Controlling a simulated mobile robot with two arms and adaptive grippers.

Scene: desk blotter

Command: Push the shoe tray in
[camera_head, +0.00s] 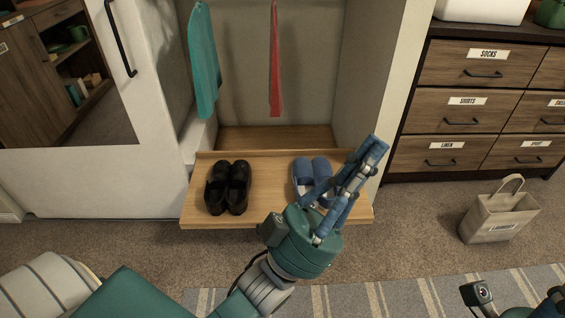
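The shoe tray (264,184) is a light wooden board sticking out of the open closet toward me. A pair of black shoes (228,187) stands on its left half. A pair of blue slippers (311,174) stands on its right half, partly hidden by my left gripper. My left gripper (376,150) reaches over the tray's front right part, its blue fingers pointing up and right. Its fingertips look together with nothing between them. I cannot tell whether it touches the tray. Only bits of my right gripper (516,300) show at the bottom right edge; its fingers are not clear.
A white mirrored door (160,165) stands left of the opening. A teal garment (204,60) and a red one (275,65) hang inside the closet. A labelled dresser (457,138) stands to the right, with a paper bag (497,212) on the carpet before it.

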